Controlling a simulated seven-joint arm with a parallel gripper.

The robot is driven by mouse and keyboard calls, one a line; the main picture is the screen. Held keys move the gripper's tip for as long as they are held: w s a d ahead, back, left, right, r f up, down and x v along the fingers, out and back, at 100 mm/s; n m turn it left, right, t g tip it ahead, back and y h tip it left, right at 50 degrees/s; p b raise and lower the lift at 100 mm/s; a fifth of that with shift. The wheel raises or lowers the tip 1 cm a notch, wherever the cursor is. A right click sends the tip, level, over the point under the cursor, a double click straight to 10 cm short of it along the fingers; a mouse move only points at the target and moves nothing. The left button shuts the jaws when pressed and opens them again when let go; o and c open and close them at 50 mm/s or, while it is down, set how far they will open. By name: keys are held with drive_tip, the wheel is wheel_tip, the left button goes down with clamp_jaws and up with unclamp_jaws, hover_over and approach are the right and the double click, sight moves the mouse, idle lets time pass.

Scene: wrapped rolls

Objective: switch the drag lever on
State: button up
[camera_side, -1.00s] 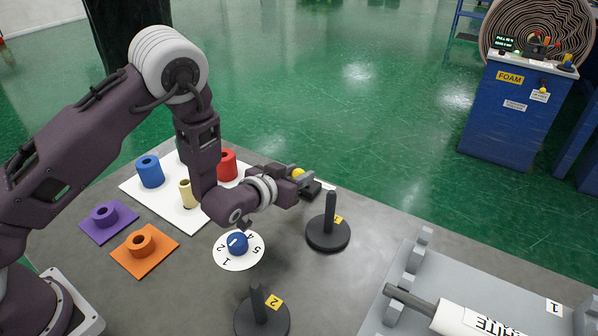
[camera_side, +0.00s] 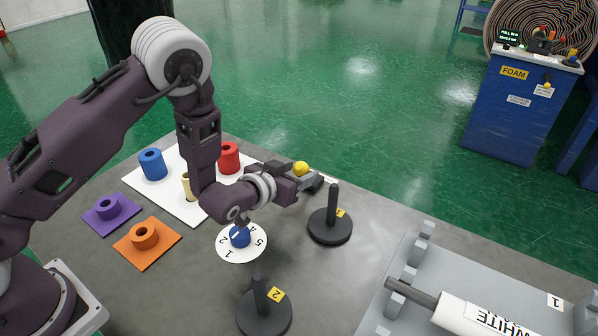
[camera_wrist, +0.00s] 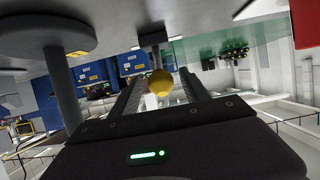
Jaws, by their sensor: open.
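The drag lever shows as a yellow ball knob (camera_side: 300,168) at the back of the grey table, just beyond the dial. In the wrist view the yellow knob (camera_wrist: 161,83) sits between my two fingers, with a gap visible on its right side. My gripper (camera_side: 306,180) is low and roughly level, with its open fingers around the knob. A dark block (camera_wrist: 152,40) shows beyond the knob in the wrist view. The lever's base and most of its shaft are hidden by my gripper, so its exact position is hard to tell.
A dark post on a round base (camera_side: 330,225) stands close to the right of my gripper. Another post (camera_side: 263,312) stands nearer the front. A blue dial (camera_side: 240,236) lies below my wrist. A white roll (camera_side: 480,322) rests on a grey rack at right.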

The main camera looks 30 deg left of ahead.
drive_tip(key=v, duration=0.6)
drive_tip(key=shift+s, duration=0.2)
drive_tip(key=shift+r, duration=0.15)
drive_tip(key=s+a+r+n+g+h, duration=0.1)
drive_tip(key=s+a+r+g, duration=0.1)
drive_tip(key=s+r, duration=0.45)
drive_tip(key=s+a+r+g, duration=0.2)
drive_tip(key=s+r+g, duration=0.15)
drive_tip(key=r, duration=0.55)
drive_tip(key=s+a+r+g, duration=0.1)
drive_tip(key=s, duration=0.9)
drive_tip(key=s+a+r+m+g+y, duration=0.1)
drive_tip(key=s+a+r, duration=0.1)
drive_tip(key=s, duration=0.8)
drive_tip(key=shift+s+a, duration=0.2)
drive_tip(key=shift+s, duration=0.15)
drive_tip(key=shift+r+g, duration=0.15)
drive_tip(key=shift+g, duration=0.1)
